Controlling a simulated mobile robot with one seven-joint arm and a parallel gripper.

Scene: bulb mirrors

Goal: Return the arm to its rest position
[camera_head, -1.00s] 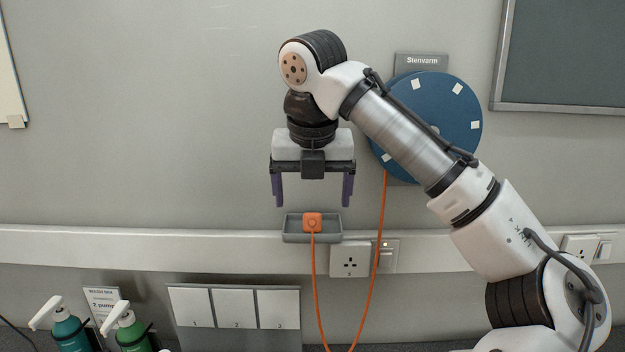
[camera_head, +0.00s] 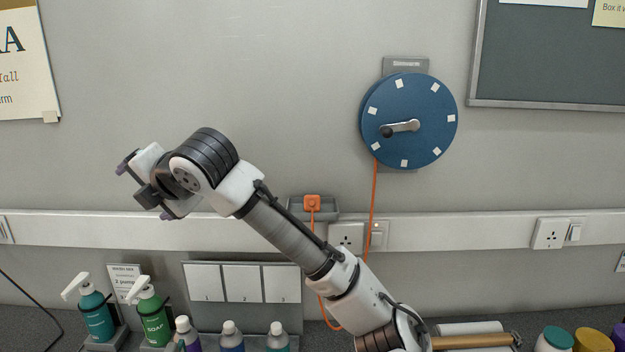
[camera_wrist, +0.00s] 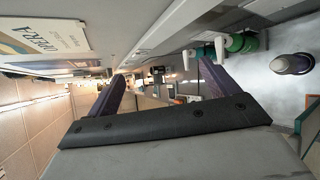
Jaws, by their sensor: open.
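My gripper (camera_head: 143,192) is at the left in the head view, off to the left of the plug tray and in front of the wall. Its purple fingers point left, away from the tray. In the wrist view my gripper (camera_wrist: 160,83) shows two fingers spread apart with nothing between them. My arm reaches up and left from the lower right of the head view. The orange plug (camera_head: 312,202) sits in the grey tray (camera_head: 292,213) on the wall rail, clear of my gripper. Its orange cord passes partly behind my arm.
A blue reel (camera_head: 432,125) with a crank handle (camera_head: 405,126) hangs on the wall. Teal (camera_head: 96,315) and green (camera_head: 153,320) pump bottles stand below my gripper. A numbered panel (camera_head: 243,283) and several smaller bottles are beside them. The wall above my gripper is clear.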

